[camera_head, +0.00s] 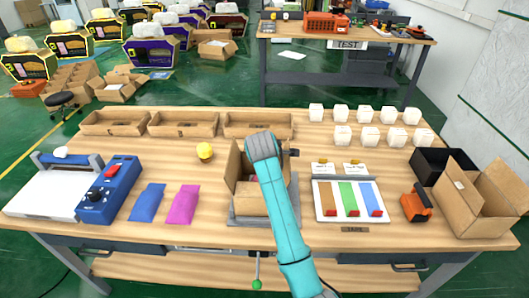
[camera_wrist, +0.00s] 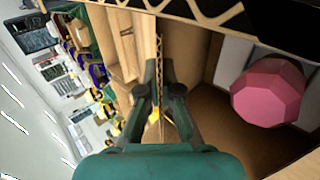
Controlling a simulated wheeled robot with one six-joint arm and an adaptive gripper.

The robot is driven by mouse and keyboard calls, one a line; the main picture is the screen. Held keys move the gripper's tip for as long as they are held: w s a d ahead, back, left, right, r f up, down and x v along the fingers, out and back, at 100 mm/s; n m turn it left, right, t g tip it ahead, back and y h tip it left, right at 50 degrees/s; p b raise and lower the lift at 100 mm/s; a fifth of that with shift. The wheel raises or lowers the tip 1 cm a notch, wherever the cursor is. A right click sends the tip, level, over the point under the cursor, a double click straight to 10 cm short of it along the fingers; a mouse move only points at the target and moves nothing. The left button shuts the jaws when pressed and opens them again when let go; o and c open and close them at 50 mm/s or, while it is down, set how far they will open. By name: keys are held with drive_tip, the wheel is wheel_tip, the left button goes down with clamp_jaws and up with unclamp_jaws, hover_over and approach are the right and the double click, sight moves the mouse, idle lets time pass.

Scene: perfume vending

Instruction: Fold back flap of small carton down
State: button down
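The small carton (camera_head: 245,194) stands open-topped on a grey fixture (camera_head: 236,218) near the middle of the workbench. Its inside shows in the wrist view (camera_wrist: 212,142), with a faceted pink object (camera_wrist: 268,92) and white surfaces beside it. My gripper is over the carton; my teal arm hides its fingers in the head view. In the wrist view my gripper (camera_wrist: 161,72) has its two dark fingers close together at a thin upright cardboard edge (camera_wrist: 159,48) beside the carton's opening. Whether they pinch this cardboard is not clear.
A yellow round-topped object (camera_head: 205,151) is just left. A white panel with coloured strips (camera_head: 351,201) lies to the right. A large open carton (camera_head: 468,205) is at the far right.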

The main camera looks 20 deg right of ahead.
idle(0.3)
drive_tip(key=c, duration=1.4)
unclamp_jaws()
drive_tip(key=v, duration=1.2)
